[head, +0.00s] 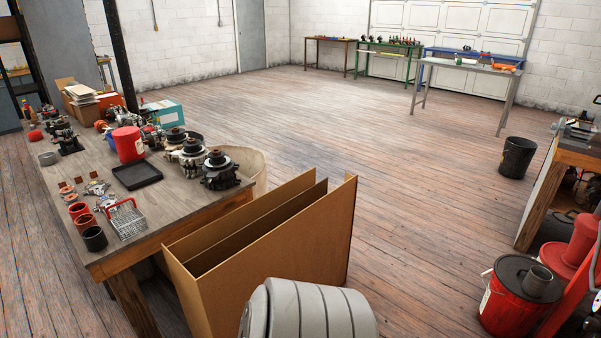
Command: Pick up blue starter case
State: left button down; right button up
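A teal-blue box (163,112) stands toward the far side of the wooden workbench (165,202) on the left, behind a red bucket. It is small in the view, and I cannot tell whether it is the blue starter case. No other blue case is clear on this bench. Neither of my grippers is in view.
The bench also holds a red bucket (128,145), a black tray (137,176), a wire basket (124,219) and several dark machine parts. A brown divided panel box (285,243) stands at its near right. Open floor (400,190) lies beyond. A black bin (517,157) stands right.

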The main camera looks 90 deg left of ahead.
aim_at(87, 226)
jog(key=u, duration=4.15)
